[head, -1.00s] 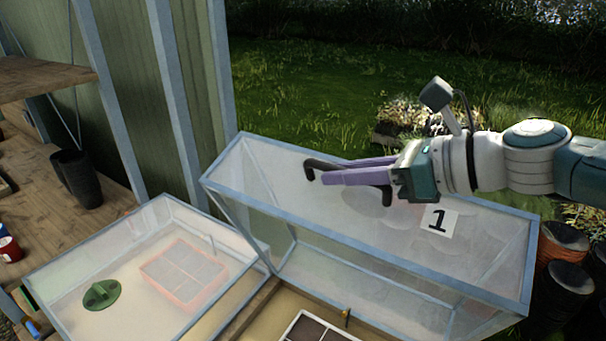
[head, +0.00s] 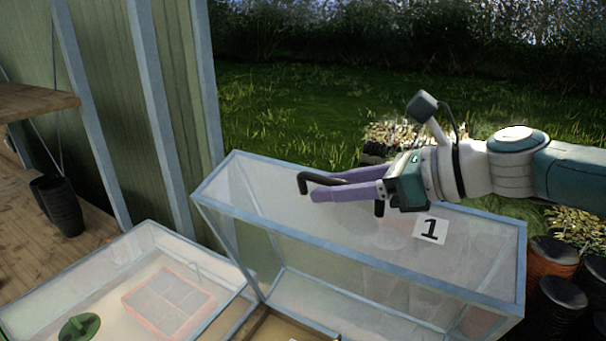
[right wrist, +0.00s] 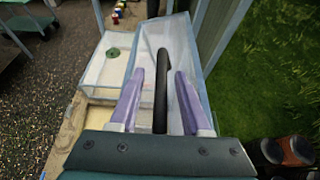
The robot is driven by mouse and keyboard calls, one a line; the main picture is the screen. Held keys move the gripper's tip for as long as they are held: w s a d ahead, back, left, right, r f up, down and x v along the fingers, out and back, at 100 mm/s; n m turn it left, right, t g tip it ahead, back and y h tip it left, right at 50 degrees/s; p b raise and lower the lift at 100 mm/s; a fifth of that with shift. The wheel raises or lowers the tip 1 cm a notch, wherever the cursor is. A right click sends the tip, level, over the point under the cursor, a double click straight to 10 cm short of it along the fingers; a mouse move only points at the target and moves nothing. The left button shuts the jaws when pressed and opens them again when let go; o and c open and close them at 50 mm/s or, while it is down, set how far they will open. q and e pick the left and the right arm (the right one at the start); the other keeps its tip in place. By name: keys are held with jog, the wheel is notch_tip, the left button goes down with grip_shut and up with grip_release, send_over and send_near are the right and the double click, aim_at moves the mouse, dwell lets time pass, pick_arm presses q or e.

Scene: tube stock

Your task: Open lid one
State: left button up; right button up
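Lid one (head: 370,275) is a clear, pale-framed lid marked with a "1" label (head: 430,229). In the head view it stands raised and tilted over its frame. A black bar handle (head: 304,182) crosses its outer face. My right gripper (head: 318,190) is at this handle, with its two purple fingers along the lid's face. In the right wrist view the handle (right wrist: 162,90) runs between the fingers, with a gap on both sides, so the right gripper (right wrist: 160,74) is open around it. My left gripper is not in view.
A second clear lid (head: 235,305) lies closed at lower left, with a reddish tray (head: 168,300) and a green object (head: 80,326) under it. Dark pots (head: 58,205) stand on a wooden shelf at left. Several stacked pots (head: 556,300) stand at right. Grass lies behind.

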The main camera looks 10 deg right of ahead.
jog(key=shift+d+r, duration=0.1)
jog(key=shift+s+d+r, duration=0.1)
jog(key=shift+s+d, duration=0.1)
jog(key=v, duration=0.7)
jog(key=shift+s+d, duration=0.25)
jog(key=shift+d, duration=0.05)
jog(key=shift+s+d+r, duration=0.35)
jog(key=shift+s+d, duration=0.1)
